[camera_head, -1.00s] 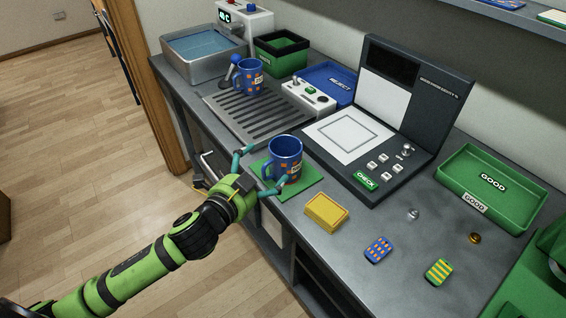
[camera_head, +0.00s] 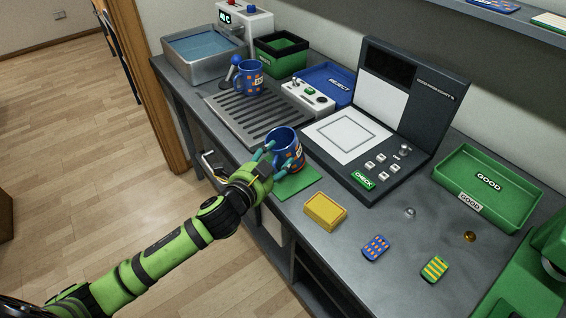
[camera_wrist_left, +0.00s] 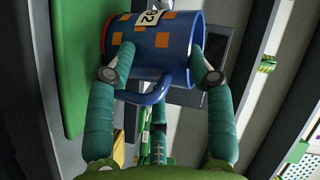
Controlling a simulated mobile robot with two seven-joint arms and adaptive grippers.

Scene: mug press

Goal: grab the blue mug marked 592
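A blue mug with orange squares (camera_head: 288,150) is at the green mat (camera_head: 297,183) on the counter, tilted a little and seemingly just above it. In the left wrist view the mug (camera_wrist_left: 150,62) carries a pale label on which "92" can be read; the first digit is hard to make out. My left gripper (camera_head: 277,158) has its teal fingers on opposite sides of the mug, touching it, with the handle between them. A second blue mug with orange marks (camera_head: 250,77) stands on the grooved drain tray (camera_head: 262,112) farther back. My right gripper is not in view.
A scale-like check station (camera_head: 385,125) stands right of the held mug. A yellow block (camera_head: 325,211) lies in front of the mat. A green GOOD tray (camera_head: 488,187), a blue REJECT tray (camera_head: 327,80) and a water basin (camera_head: 205,47) are around the counter.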

